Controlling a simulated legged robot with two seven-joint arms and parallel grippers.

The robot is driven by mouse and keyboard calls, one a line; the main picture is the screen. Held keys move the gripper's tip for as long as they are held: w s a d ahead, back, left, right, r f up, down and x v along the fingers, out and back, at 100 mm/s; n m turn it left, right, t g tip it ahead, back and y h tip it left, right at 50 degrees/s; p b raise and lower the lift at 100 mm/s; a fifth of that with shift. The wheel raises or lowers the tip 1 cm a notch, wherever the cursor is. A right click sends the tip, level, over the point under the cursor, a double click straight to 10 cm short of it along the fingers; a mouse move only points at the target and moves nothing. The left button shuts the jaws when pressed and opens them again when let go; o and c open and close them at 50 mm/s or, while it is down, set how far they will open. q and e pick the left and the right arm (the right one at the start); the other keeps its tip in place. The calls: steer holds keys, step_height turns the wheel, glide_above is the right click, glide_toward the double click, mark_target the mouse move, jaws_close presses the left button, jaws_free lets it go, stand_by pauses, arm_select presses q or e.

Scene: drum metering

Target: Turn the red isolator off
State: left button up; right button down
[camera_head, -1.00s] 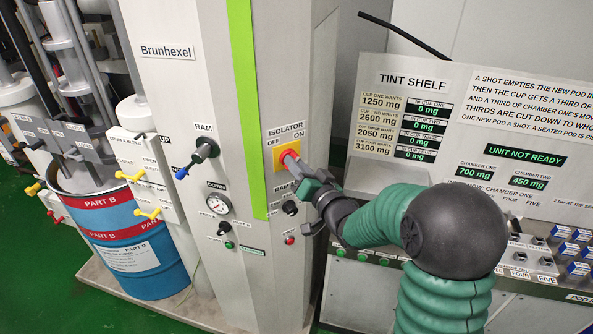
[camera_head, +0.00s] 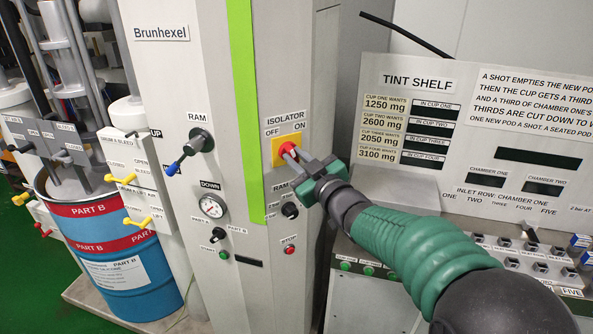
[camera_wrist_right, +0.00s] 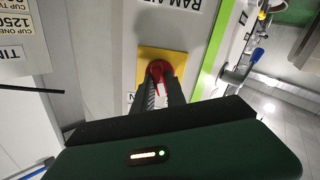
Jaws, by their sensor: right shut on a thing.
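The red isolator knob (camera_head: 286,148) sits on a yellow plate (camera_head: 279,158) under the ISOLATOR label, with OFF at its left and ON at its right. My right gripper (camera_head: 294,156) reaches in from the right and is shut on the knob. In the right wrist view the two dark fingers (camera_wrist_right: 161,92) stand on either side of the red knob (camera_wrist_right: 158,69) on its yellow plate (camera_wrist_right: 147,57). The fingers partly hide the knob, so its exact angle is hard to tell. My left gripper is not in view.
The tint shelf's displays (camera_head: 537,159) are dark. Below the isolator are a small black selector (camera_head: 290,210) and a red STOP button (camera_head: 289,250). A black RAM lever with a blue tip (camera_head: 190,151) juts out at the left. A blue drum (camera_head: 130,270) stands further left.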

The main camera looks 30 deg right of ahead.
steer(key=shift+f+n+b, duration=0.25)
steer(key=shift+n+b, duration=0.75)
steer(key=shift+n, duration=0.15)
steer(key=shift+f+n+b, duration=0.2)
steer(key=shift+n+b, duration=0.75)
steer(key=shift+n, duration=0.2)
steer(key=c, duration=1.4)
jaws_free()
steer(key=shift+w+r, duration=0.1)
steer(key=shift+w, duration=0.05)
steer(key=shift+o, duration=0.2)
steer(key=shift+r, duration=0.1)
steer(key=shift+r, duration=0.1)
